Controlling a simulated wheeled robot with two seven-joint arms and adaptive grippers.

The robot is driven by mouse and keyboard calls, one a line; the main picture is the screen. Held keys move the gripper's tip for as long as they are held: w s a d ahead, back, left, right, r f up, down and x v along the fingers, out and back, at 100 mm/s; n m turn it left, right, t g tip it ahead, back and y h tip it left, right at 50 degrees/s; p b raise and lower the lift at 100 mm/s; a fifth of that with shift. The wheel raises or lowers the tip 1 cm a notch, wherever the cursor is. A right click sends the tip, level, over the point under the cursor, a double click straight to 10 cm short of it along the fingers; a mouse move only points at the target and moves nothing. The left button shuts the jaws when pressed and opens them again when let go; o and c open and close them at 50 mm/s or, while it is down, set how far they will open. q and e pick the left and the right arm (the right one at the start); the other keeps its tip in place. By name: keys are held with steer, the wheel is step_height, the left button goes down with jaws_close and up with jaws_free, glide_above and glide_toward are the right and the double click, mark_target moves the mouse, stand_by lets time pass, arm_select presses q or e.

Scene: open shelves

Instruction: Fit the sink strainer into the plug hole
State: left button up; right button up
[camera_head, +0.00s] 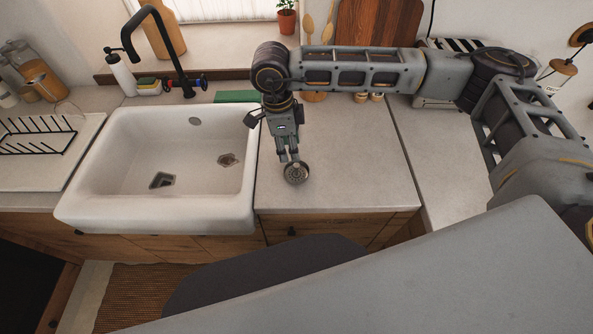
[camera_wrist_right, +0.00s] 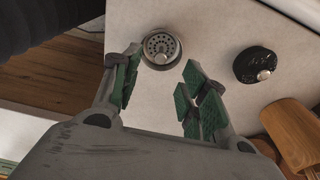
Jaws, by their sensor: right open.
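The sink strainer (camera_head: 296,173) is a round, perforated metal disc on the countertop, right of the white sink (camera_head: 85,208). My right gripper (camera_head: 289,158) points down over the counter just behind it. In the right wrist view the strainer (camera_wrist_right: 161,46) lies just beyond the open green-padded fingers (camera_wrist_right: 160,72), with nothing held between them. A dark, angular opening (camera_head: 162,181) in the sink floor looks like the plug hole. A small brownish patch (camera_head: 228,159) shows near the basin's right side; I cannot tell what it is. My left gripper is not in view.
A black tap (camera_head: 178,60) stands behind the sink, and a dish rack (camera_head: 35,135) is at left. In the right wrist view a black round object (camera_wrist_right: 258,65) and a wooden container (camera_wrist_right: 292,135) stand near the gripper. The counter (camera_head: 350,175) right of the strainer is clear.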

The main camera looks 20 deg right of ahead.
mark_target(296, 165)
steer(key=shift+d+f, duration=0.15)
steer(key=shift+f, duration=0.75)
steer(key=shift+d+f, duration=0.1)
steer(key=shift+f, duration=0.8)
steer(key=shift+d+f+p, duration=0.1)
steer(key=shift+f+p, duration=0.05)
steer(key=shift+p, duration=0.2)
steer(key=shift+s+d+f+p, duration=0.1)
steer(key=shift+d+f+p, duration=0.15)
steer(key=shift+f, duration=0.2)
steer(key=shift+d+f+p, duration=0.1)
steer(key=shift+f+p, duration=0.15)
steer(key=shift+f, duration=0.2)
steer(key=shift+d+f+p, duration=0.15)
steer(key=shift+f, duration=0.6)
steer(key=shift+d+f+p, duration=0.1)
steer(key=shift+f+p, duration=0.05)
steer(key=shift+f, duration=0.55)
steer(key=shift+c, duration=0.2)
jaws_close()
